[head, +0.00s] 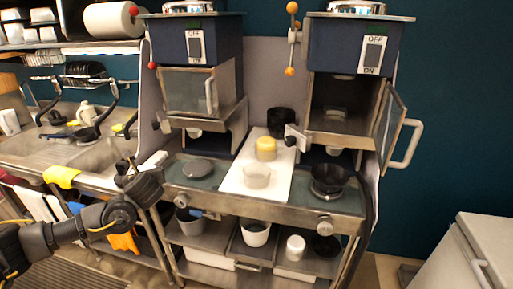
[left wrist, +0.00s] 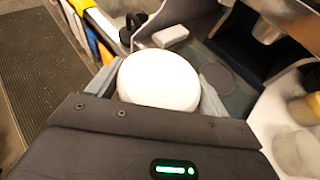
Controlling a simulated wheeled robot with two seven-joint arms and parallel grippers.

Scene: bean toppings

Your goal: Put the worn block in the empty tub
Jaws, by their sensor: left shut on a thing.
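My left gripper (head: 146,174) is near the left front corner of the counter. In the left wrist view its fingers (left wrist: 157,85) are shut on a smooth white rounded thing (left wrist: 158,82). I cannot tell whether this is the worn block; the gripper mostly hides it in the head view. A small whitish block (left wrist: 171,37) lies on the counter beyond it. A clear, empty-looking tub (head: 257,177) stands on the white board (head: 238,184), in front of a tub with yellow contents (head: 266,149). My right gripper is out of view.
A dark disc (head: 198,169) lies between my left gripper and the board. A black bowl (head: 328,180) stands right of the board. Two blue-topped machines (head: 195,45) rise behind. A shelf below holds several pots; a sink (head: 85,150) is at left.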

